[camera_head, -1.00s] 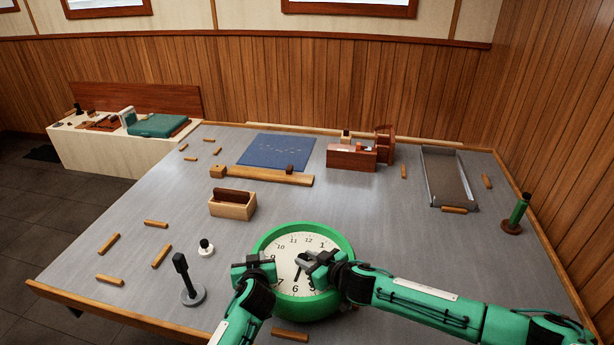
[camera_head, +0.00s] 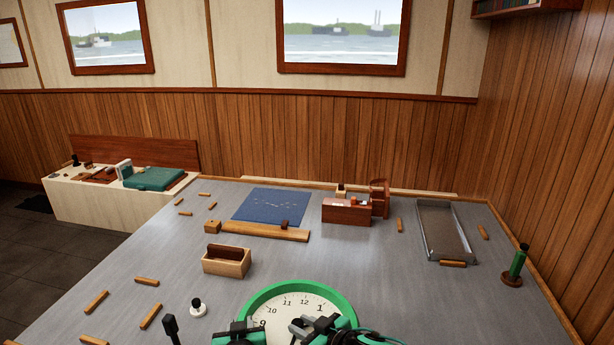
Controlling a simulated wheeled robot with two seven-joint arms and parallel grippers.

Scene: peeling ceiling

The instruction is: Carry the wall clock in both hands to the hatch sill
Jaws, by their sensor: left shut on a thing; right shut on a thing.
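The wall clock (camera_head: 279,303) has a thick green rim and a cream face with black numerals. It is at the bottom middle of the head view, face up, with its lower part cut off by the picture edge. My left gripper (camera_head: 240,332) is shut on the clock at its left side. My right gripper (camera_head: 308,328) is shut on the clock and covers part of the face at the right. The fingertips are partly hidden, and I cannot tell whether the clock touches the table. I cannot make out a hatch sill in this view.
The grey table (camera_head: 380,270) has a wooden edge. On it are an open wooden box (camera_head: 226,266), a blue chart (camera_head: 268,205), a brown desk organizer (camera_head: 346,211), a metal tray (camera_head: 440,232), a green-handled stamp (camera_head: 517,264), a black-knobbed piece (camera_head: 198,308) and several wooden strips. The table's middle right is clear.

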